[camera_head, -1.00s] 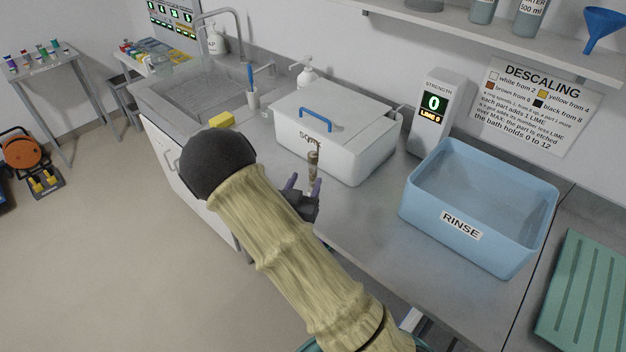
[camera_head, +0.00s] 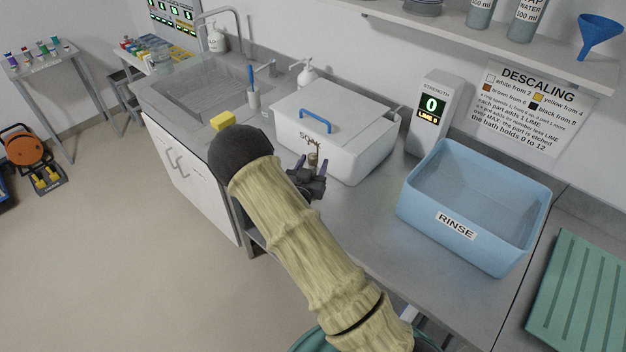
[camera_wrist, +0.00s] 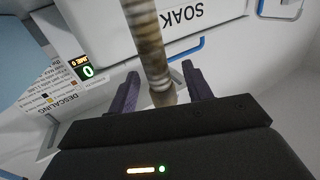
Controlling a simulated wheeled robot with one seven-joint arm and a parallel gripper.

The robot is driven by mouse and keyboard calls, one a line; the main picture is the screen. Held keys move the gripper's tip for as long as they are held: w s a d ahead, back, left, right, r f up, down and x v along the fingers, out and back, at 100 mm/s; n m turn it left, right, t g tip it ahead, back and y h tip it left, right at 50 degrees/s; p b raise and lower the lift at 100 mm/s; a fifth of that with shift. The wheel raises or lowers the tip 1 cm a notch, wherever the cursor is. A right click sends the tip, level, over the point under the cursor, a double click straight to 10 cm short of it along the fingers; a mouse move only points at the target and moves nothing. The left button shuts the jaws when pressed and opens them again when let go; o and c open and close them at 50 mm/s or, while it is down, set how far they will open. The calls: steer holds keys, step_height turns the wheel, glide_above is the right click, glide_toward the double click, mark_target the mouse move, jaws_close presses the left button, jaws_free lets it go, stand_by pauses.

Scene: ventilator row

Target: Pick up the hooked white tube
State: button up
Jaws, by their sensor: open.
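A tube with brown and off-white bands (camera_wrist: 150,45) stands out between my fingers in the wrist view, with a gap on each side. Its short brownish end shows in the head view (camera_head: 313,158), in front of the white SOAK box. A small dark curved shape shows above it over the label; I cannot tell if it is the tube's hook. I see no plainly white tube. My gripper (camera_head: 309,168) is open, with its two purple fingers (camera_wrist: 160,78) on either side of the tube.
The lidded SOAK box (camera_head: 360,158) with a blue handle stands just behind the tube. A blue RINSE tub (camera_head: 415,215) is to the right, and a STRENGTH display (camera_head: 432,105) reads 0. A yellow sponge (camera_head: 222,120) lies left. The counter between box and tub is clear.

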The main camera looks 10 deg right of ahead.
mark_target(313, 142)
steer(key=shift+w+d, duration=0.1)
steer(key=shift+w, duration=0.15)
steer(key=shift+c, duration=0.2)
jaws_close()
stand_by(0.3)
step_height(313, 142, up, 10)
steer(key=shift+s+f+b, duration=0.1)
steer(key=shift+b, duration=1.05)
